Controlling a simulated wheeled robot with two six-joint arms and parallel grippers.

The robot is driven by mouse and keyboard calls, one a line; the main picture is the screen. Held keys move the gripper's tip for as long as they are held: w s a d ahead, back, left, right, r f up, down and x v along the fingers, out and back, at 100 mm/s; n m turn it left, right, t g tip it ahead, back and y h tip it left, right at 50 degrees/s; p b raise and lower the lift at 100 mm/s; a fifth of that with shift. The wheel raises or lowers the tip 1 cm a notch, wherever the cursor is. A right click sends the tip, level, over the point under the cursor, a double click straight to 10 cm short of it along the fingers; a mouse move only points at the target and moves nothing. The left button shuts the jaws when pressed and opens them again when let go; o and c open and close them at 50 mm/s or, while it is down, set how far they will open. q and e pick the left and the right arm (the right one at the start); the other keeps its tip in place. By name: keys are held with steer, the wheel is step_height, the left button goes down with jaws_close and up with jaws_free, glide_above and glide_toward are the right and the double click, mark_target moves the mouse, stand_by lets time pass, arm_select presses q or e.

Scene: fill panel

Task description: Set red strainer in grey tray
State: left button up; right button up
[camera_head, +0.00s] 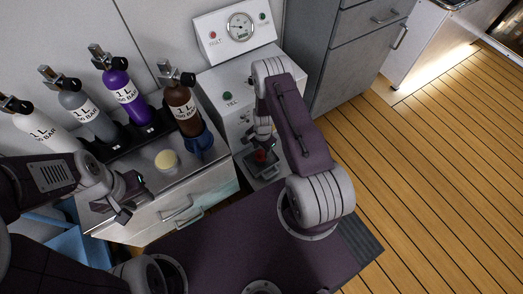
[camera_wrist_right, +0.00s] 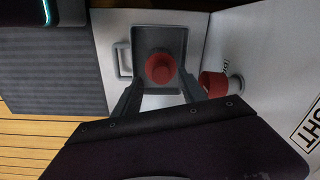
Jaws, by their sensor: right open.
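The red strainer (camera_wrist_right: 160,67) shows in the right wrist view as a round red piece inside the outline of the grey tray (camera_wrist_right: 123,62). In the head view the red strainer (camera_head: 261,156) is a small red spot at the grey tray (camera_head: 264,173), partly hidden by my right gripper. My right gripper (camera_wrist_right: 160,95) is open, its two fingers apart on either side below the strainer and not closed on it. My left gripper (camera_head: 131,200) is open and empty in front of the counter at the left.
A second red piece (camera_wrist_right: 213,83) sits beside the tray by a pale round fitting. A gauge panel (camera_head: 239,30) stands behind.

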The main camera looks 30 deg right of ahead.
steer(key=s+a+r+n+p, duration=0.15)
steer(key=r+n, duration=0.25)
steer(key=r, duration=0.9)
steer(key=s+a+r+n+p, duration=0.1)
steer(key=a+r+n+p, duration=0.15)
steer(key=r, duration=1.05)
arm_select(q)
step_height(320, 180, up, 5)
steer(key=shift+f+b, duration=0.15)
steer(key=shift+b, duration=0.15)
arm_select(e)
steer(key=s+a+r+n, duration=0.3)
steer(key=s+r+n, duration=0.4)
steer(key=s+r, duration=0.2)
steer(key=shift+s+a+r+t, duration=0.15)
steer(key=shift+s+a+t, duration=0.1)
steer(key=shift+s+t, duration=0.25)
steer(key=shift+r+n, duration=0.1)
steer(key=shift+n, duration=0.15)
